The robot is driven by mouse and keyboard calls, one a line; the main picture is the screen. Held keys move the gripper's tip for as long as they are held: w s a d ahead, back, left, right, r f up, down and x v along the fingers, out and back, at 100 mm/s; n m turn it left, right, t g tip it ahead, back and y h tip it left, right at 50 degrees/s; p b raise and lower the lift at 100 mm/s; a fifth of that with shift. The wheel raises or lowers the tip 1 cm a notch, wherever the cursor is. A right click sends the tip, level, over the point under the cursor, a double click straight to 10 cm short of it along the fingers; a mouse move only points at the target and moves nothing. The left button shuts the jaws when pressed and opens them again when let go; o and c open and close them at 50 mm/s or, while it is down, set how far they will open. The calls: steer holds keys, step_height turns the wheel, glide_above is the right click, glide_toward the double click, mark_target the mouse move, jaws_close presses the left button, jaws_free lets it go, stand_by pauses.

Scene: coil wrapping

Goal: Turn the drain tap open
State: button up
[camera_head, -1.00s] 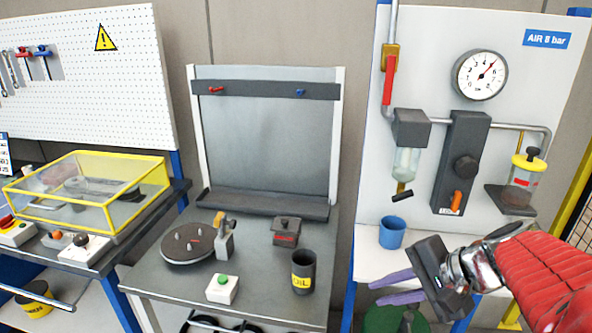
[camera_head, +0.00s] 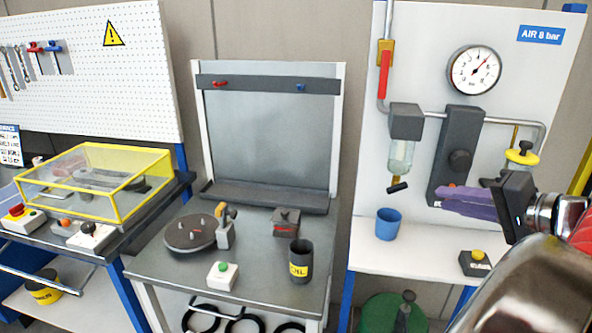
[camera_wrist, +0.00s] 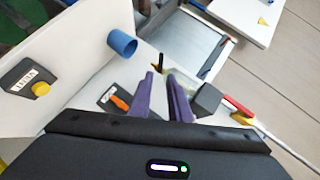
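The drain tap is a small black handle (camera_head: 398,187) under the clear filter bowl (camera_head: 401,156), on the air panel at the right. In the wrist view, the tap (camera_wrist: 158,61) shows just beyond my fingertips, and the bowl (camera_wrist: 184,84) is partly hidden behind the right finger. My gripper (camera_head: 438,200) has purple fingers pointing left, to the right of the tap and at about its height in the head view. In the wrist view, my gripper (camera_wrist: 161,76) is open, with an empty gap between the fingers. No contact with the tap shows.
A blue cup (camera_head: 389,223) stands on the white shelf below the tap. A box with a yellow button (camera_head: 475,262) is at the shelf's right. A dark regulator block (camera_head: 461,135) with an orange lever (camera_wrist: 119,101) is behind my gripper. A red-handled valve (camera_head: 384,70) is above.

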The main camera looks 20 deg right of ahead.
mark_target(400, 189)
steer(key=shift+s+d+r, duration=0.1)
steer(key=shift+d+r, duration=0.05)
steer(key=shift+d, duration=0.05)
steer(key=x, duration=1.4)
steer(key=shift+d, duration=0.15)
steer(key=shift+c, duration=0.7)
